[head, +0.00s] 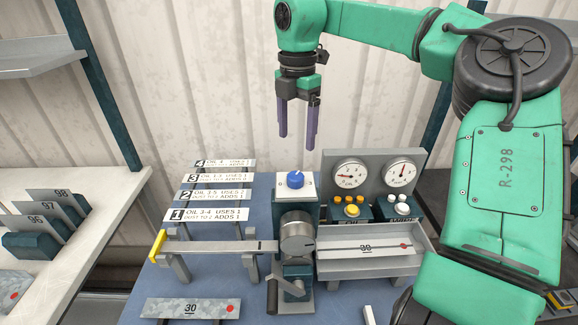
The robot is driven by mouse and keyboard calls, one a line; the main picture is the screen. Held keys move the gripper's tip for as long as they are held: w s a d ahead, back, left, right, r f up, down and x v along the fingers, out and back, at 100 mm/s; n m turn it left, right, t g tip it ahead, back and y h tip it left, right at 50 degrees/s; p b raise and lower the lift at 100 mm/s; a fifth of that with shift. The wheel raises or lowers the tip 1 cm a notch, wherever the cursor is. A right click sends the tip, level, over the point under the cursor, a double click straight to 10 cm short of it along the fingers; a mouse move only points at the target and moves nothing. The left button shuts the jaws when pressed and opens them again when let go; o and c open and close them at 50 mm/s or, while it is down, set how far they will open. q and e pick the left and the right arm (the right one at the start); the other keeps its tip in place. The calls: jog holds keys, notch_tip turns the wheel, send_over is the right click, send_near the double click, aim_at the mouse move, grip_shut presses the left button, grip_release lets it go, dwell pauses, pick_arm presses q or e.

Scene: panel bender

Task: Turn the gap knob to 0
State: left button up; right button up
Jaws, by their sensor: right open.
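The gap knob appears to be the blue round knob (295,180) on a white dial plate (283,192) on top of the teal panel bender (290,215), in the middle of the head view. A light mark shows on the knob; the dial's figures are too small to read surely. My right gripper (297,143) hangs above the knob with its purple fingers pointing down. It is open and empty, apart from the knob. My left gripper is not in view.
A gauge panel (376,160) with two dials stands right of the knob. A tray (370,270) holds a strip marked 30. Numbered plates (210,195) stand at left on the blue table (255,295). Another strip (190,308) lies in front. A side bench (100,185) holds numbered plates.

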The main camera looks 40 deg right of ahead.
jog(key=p, duration=0.1)
send_over(296, 176)
jog(key=s, duration=0.1)
jog(key=f, duration=0.4)
jog(key=shift+s+f, duration=0.15)
jog(key=shift+s, duration=0.05)
jog(key=f, duration=0.1)
jog(key=w+f+p, duration=0.1)
jog(key=f, duration=0.2)
jog(key=shift+w+d+f+p, duration=0.1)
jog(key=shift+w+f+p, duration=0.2)
jog(key=shift+w+f, duration=0.35)
jog(key=shift+f, duration=0.85)
jog(key=shift+s+f, duration=0.1)
jog(key=shift+s, duration=0.4)
jog(key=c, duration=0.5)
jog(key=shift+w, duration=0.2)
jog(key=c, duration=0.5)
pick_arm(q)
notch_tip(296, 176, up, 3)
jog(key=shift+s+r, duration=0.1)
pick_arm(e)
grip_shut()
